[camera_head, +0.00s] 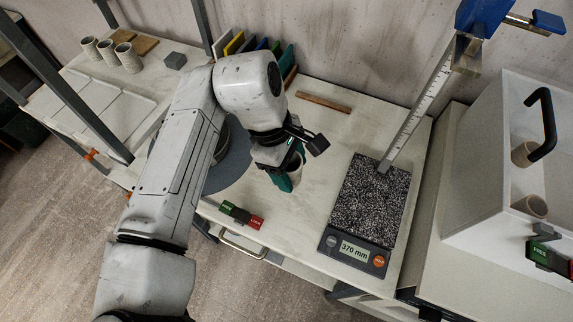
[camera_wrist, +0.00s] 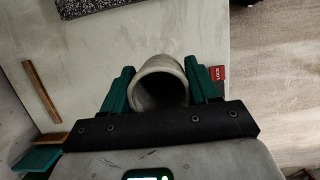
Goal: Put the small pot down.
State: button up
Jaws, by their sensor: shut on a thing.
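The small pot (camera_wrist: 158,68) is a pale grey-beige cup with a dark hollow, seen in the wrist view between the two green fingers. My gripper (camera_wrist: 160,84) is shut on it, with one finger on each side. In the head view my gripper (camera_head: 287,181) is over the pale worktop, left of the speckled plate, and the pot (camera_head: 296,170) shows only in part behind the fingers. I cannot tell whether the pot touches the worktop (camera_head: 300,222).
A measuring device with a speckled plate (camera_head: 370,200) reads 370 mm and carries an upright ruler. A green-and-red block (camera_head: 241,214) lies at the worktop's front edge. A wooden strip (camera_head: 323,102) lies behind. Several pots (camera_head: 107,53) stand on the left shelf, others at right.

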jog(key=w+f, duration=0.2)
jog(key=w+a+f, duration=0.1)
jog(key=f, duration=0.2)
jog(key=shift+w, duration=0.35)
jog(key=shift+w+a+f+p, duration=0.1)
jog(key=shift+f+p, duration=0.05)
jog(key=shift+f, duration=0.75)
jog(key=shift+w+f+p, duration=0.1)
jog(key=shift+f+p, duration=0.05)
jog(key=shift+f, duration=0.75)
jog(key=o, duration=1.1)
jog(key=shift+f, duration=0.1)
jog(key=v, duration=1.2)
